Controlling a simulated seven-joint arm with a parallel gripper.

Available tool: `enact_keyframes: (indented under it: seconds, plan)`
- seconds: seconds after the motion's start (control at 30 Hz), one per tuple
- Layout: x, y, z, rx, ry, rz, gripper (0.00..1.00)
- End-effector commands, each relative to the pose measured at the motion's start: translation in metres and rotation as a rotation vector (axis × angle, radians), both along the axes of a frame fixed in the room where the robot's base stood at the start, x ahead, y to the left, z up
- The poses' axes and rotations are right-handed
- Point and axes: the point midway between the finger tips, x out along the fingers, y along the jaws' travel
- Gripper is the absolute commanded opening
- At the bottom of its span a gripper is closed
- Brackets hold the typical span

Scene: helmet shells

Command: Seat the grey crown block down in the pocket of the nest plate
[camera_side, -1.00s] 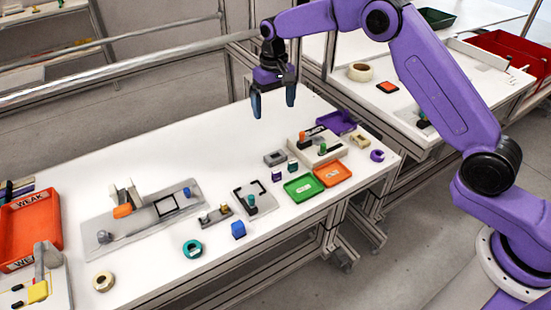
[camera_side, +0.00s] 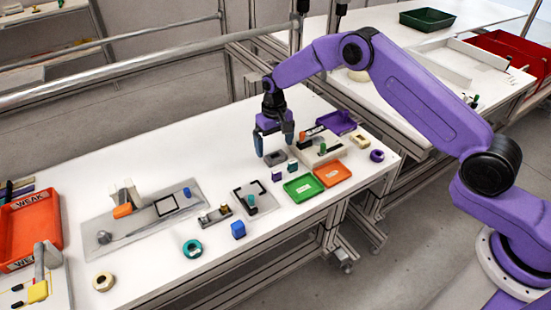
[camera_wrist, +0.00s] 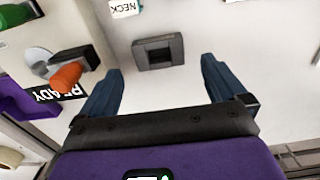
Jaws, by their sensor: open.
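The grey crown block (camera_side: 269,160), a low block with a square recess in its top, lies on the white table. In the wrist view the block (camera_wrist: 158,42) is ahead of and between my fingers, with space on both sides. My gripper (camera_side: 273,148) is open and empty, pointing down just above the block; its blue fingers also show in the wrist view (camera_wrist: 162,70). The nest plate (camera_side: 125,222) appears to be the long grey plate at the left. A black square outline on it looks like the pocket, with nothing seen in it.
On the nest plate stand an orange-tipped clamp (camera_side: 122,210), a grey dome (camera_side: 104,237) and a blue peg (camera_side: 187,192). A smaller plate with black corners (camera_side: 262,205) lies between. Green (camera_side: 300,190) and orange (camera_side: 331,173) trays and a beige fixture (camera_side: 312,157) stand near the block.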

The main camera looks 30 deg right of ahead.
Motion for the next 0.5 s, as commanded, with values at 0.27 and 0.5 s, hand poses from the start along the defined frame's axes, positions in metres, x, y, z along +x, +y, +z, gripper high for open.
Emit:
enact_keyframes:
  seconds: [0.27, 0.5]
  plan:
    - [-0.001, 0.000, -0.033, 0.000, 0.001, 0.000, 0.98]
    - [0.000, 0.000, -0.034, 0.000, -0.001, 0.000, 0.98]
